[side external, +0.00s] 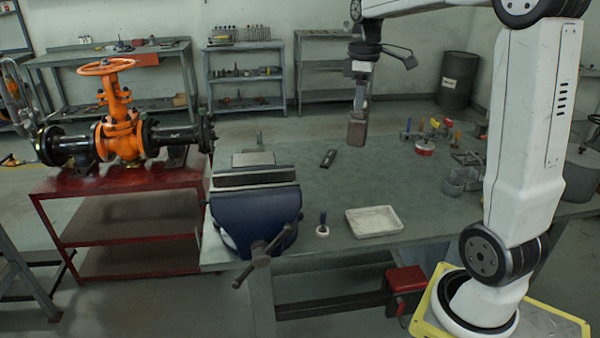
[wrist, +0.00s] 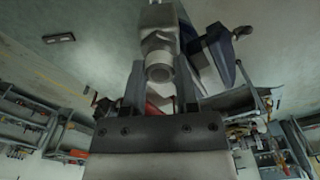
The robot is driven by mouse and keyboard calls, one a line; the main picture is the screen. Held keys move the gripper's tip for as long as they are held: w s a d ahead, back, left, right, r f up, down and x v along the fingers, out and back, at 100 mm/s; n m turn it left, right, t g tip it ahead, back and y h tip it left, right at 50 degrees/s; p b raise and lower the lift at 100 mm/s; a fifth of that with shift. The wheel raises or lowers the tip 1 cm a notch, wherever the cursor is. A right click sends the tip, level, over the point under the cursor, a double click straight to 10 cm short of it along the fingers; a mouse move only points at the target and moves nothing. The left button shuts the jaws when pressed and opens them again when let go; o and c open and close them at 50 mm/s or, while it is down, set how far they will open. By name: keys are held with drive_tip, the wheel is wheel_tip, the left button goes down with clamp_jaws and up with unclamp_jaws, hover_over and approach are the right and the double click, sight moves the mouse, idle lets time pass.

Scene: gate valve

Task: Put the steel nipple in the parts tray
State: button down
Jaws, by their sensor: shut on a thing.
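My gripper (side external: 358,125) hangs pointing down above the bench, behind the tray and to the right of the vise. In the wrist view my gripper (wrist: 160,92) is shut on the steel nipple (wrist: 158,62), a grey metal piece with a hex section and a round open end. The nipple lies between the two fingers; part of it is hidden by them. The parts tray (side external: 374,221), shallow, pale and rectangular, sits near the bench's front edge, below and apart from my gripper.
A blue bench vise (side external: 255,205) stands left of the tray. A small blue-handled item (side external: 322,225) stands between them. A dark flat object (side external: 328,158) lies farther back. An orange gate valve (side external: 120,125) stands at left.

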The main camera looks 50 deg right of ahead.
drive_tip(key=s+d+f+m, duration=0.1)
drive_tip(key=s+d+m, duration=0.1)
drive_tip(key=s, duration=0.5)
drive_tip(key=s+d+m, duration=0.2)
drive_tip(key=s, duration=0.5)
wheel_tip(320, 180, down, 18)
drive_tip(key=shift+w+a, duration=0.15)
drive_tip(key=shift+a, duration=0.05)
drive_tip(key=w+d+f, duration=0.8)
drive_tip(key=w+f, duration=0.1)
drive_tip(key=w, duration=0.1)
drive_tip(key=shift+w+d+f, duration=0.15)
drive_tip(key=shift+w+d, duration=0.1)
drive_tip(key=shift+f, duration=0.1)
